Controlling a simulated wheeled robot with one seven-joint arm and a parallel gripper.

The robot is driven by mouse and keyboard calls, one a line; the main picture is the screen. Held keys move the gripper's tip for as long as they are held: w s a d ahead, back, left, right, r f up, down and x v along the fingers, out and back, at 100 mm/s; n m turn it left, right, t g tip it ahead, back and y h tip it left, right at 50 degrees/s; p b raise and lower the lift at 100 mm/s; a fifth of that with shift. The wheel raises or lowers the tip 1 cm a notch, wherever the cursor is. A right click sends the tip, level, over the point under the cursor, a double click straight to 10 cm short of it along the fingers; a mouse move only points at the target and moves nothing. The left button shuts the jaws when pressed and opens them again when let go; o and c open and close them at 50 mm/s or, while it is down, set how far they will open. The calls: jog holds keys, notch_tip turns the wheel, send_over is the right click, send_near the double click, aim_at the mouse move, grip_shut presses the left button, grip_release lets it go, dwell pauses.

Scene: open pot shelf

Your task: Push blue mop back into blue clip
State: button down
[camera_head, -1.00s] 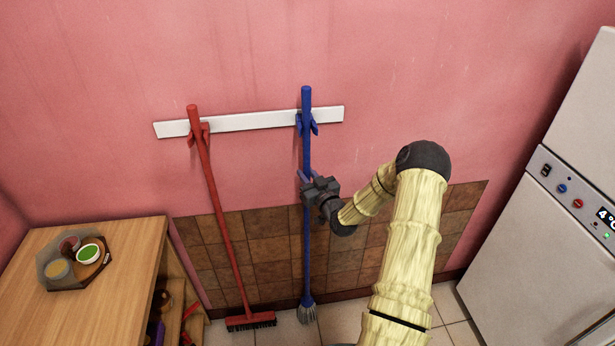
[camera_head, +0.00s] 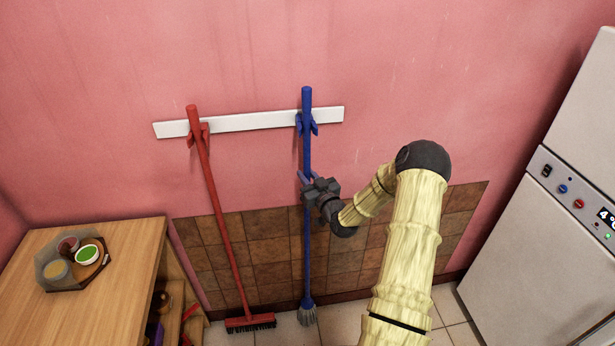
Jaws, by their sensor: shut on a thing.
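My gripper (camera_head: 308,184) is shut on the mop handle below the clip. The gripper body partly hides the handle there.
A red broom (camera_head: 222,220) leans in a red clip (camera_head: 200,132) left on the white rail (camera_head: 250,121). A wooden cabinet (camera_head: 120,240) with a tray of bowls (camera_head: 73,264) stands at left. A fridge (camera_head: 540,220) stands at right. The wall between mop and fridge is clear.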

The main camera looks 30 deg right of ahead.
jog(key=shift+f+b, duration=1.1)
dwell(0.3)
jog(key=c, duration=1.2)
grip_release()
jog(key=shift+s, duration=0.1)
jog(key=s+b, duration=0.1)
jog(key=s, duration=0.4)
jog(key=s+b, duration=0.1)
jog(key=s, duration=0.5)
jog(key=s+d+f+b, duration=0.1)
jog(key=s, duration=0.5)
jog(key=shift+s+f+b, duration=0.1)
jog(key=shift+b, duration=0.25)
jog(key=o, duration=1.2)
jog(key=shift+f, duration=0.1)
